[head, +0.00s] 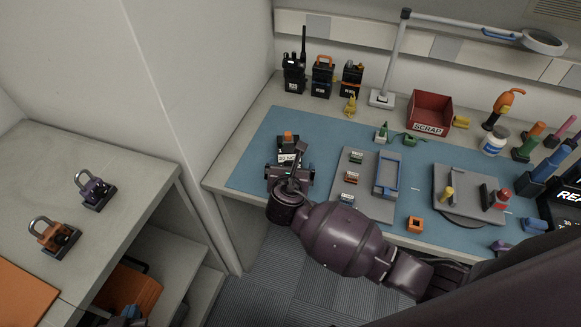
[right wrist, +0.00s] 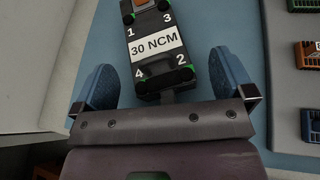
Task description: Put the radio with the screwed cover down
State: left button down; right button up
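A dark radio (head: 287,146) lies near the left front part of the blue mat (head: 250,150), with an orange part at its far end. In the right wrist view its cover (right wrist: 155,45) faces up, with a "30 NCM" label, numbers 1 to 4 and green-marked screws at the corners. My right gripper (right wrist: 164,85) is open, its blue fingers either side of the radio's near end with gaps showing. It also shows in the head view (head: 290,174).
Three radios (head: 322,77) stand at the back left of the bench. A red SCRAP bin (head: 430,112), a magnifier lamp (head: 383,97), grey trays (head: 352,159) and several tools occupy the middle and right. Two padlocks (head: 95,190) sit on the left counter. Mat left of the radio is clear.

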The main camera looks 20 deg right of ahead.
jog(key=p+v, duration=0.1)
jog(key=v, duration=1.1)
dwell(0.5)
